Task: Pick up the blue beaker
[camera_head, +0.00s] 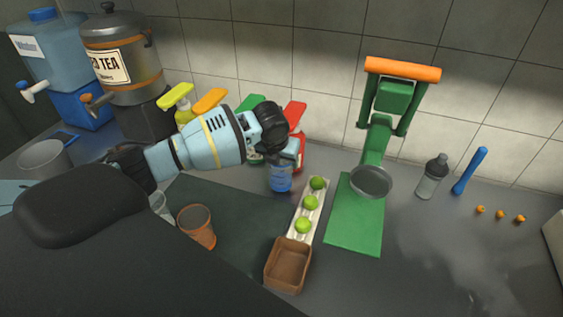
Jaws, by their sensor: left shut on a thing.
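The blue beaker (280,181) is a small, clear blue cup in the middle of the view, beside the tray of green fruit. My left gripper (284,161) comes in from the left and is directly above it, shut on the beaker near its top. The gripper's body hides the upper part of the beaker. I cannot tell whether the beaker's base touches the counter. My right gripper is not in view.
Close right of the beaker stands a white tray with green fruit (311,202). A brown box (288,265), an orange cup (196,226) and a clear cup (161,206) are nearer. The green press (354,222) stands right; coloured-top bottles (298,139) stand behind.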

